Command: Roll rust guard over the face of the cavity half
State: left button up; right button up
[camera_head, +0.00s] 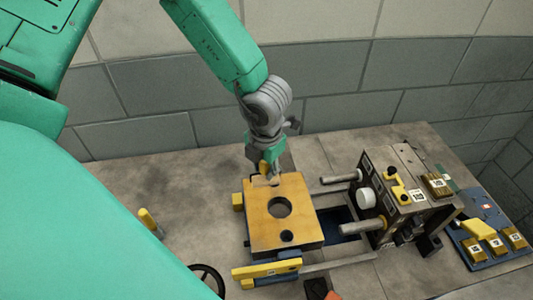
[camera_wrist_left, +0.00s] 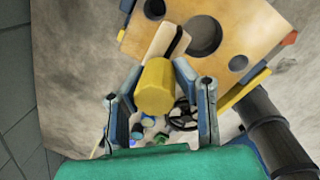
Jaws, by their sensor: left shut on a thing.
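An orange-yellow square plate (camera_head: 263,234) with a large round hole and a smaller one lies face up on a blue base on the bench. It looks like the face of the cavity half, and part of it shows in the left wrist view (camera_wrist_left: 257,35). My left gripper (camera_head: 265,168) is at the plate's far edge. In the wrist view its fingers (camera_wrist_left: 157,85) are shut on the yellow handle (camera_wrist_left: 155,88) of a tool with a pale flat head (camera_wrist_left: 160,40). The head overlaps the plate's edge; I cannot tell whether it touches. My right gripper is out of view.
A dark block (camera_head: 408,215) with guide pillars stands right of the plate. A blue tray (camera_head: 501,257) with yellow blocks is at far right. A handwheel (camera_head: 207,278) and a small yellow peg (camera_head: 150,222) are at left. The back-left bench is clear.

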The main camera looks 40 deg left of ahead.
pick_arm(q)
jog(key=shift+r+p, duration=0.3)
jog(key=shift+r, duration=0.3)
jog(key=shift+a+r, duration=0.2)
jog(key=shift+r, duration=0.1)
jog(key=shift+a+r+p, duration=0.2)
jog(key=shift+r+p, duration=0.05)
jog(key=shift+p, duration=0.15)
jog(key=shift+a+r, duration=0.15)
jog(key=shift+a, duration=0.2)
jog(key=shift+d+r, duration=0.1)
jog(key=shift+d, duration=0.45)
jog(key=shift+a, duration=0.15)
